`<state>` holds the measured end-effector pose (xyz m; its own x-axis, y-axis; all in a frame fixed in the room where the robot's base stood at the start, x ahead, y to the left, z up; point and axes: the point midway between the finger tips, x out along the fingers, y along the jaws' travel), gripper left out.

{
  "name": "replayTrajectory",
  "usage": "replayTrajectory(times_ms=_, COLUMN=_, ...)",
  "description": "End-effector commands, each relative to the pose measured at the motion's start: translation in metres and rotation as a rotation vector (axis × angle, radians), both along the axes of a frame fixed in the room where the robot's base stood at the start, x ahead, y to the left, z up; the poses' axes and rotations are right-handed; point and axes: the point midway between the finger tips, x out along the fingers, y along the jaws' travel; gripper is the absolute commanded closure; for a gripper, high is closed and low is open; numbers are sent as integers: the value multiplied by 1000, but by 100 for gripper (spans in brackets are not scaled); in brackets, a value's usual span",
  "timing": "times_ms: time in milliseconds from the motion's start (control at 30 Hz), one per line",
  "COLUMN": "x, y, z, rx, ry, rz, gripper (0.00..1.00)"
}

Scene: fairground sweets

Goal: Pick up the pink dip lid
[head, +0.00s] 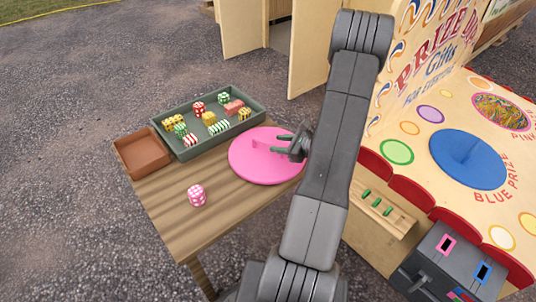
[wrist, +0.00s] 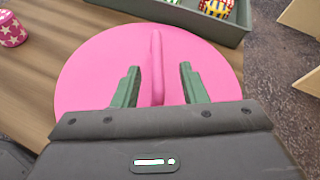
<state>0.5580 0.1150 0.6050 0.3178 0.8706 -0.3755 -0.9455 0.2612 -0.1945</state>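The pink dip lid (head: 246,170) is a flat round disc lying on the wooden table, with a raised bar-shaped handle across it. In the wrist view the lid (wrist: 90,75) fills the middle, and its handle (wrist: 157,65) stands upright between my fingers. My gripper (head: 284,143) is over the right part of the lid in the head view. In the wrist view my gripper (wrist: 160,83) is open, with its two green fingers on either side of the handle and a gap on each side. The lid's near edge is hidden by my gripper body.
A grey-green tray (head: 183,152) with several wrapped sweets lies behind the lid, beside an empty brown box (head: 142,152). A pink star-patterned sweet (head: 196,196) is on the table's front left. A prize stall with a blue lid (head: 468,159) stands at right.

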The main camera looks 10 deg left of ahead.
Motion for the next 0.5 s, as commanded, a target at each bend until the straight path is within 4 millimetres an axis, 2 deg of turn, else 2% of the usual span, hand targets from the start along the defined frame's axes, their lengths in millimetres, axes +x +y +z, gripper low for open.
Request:
replayTrajectory(times_ms=333, x=11, y=39, z=-19, rx=-1, ry=-1, rz=3, gripper=61)
replayTrajectory(times_ms=500, x=13, y=45, z=-21, rx=0, ry=0, rz=-1, gripper=61)
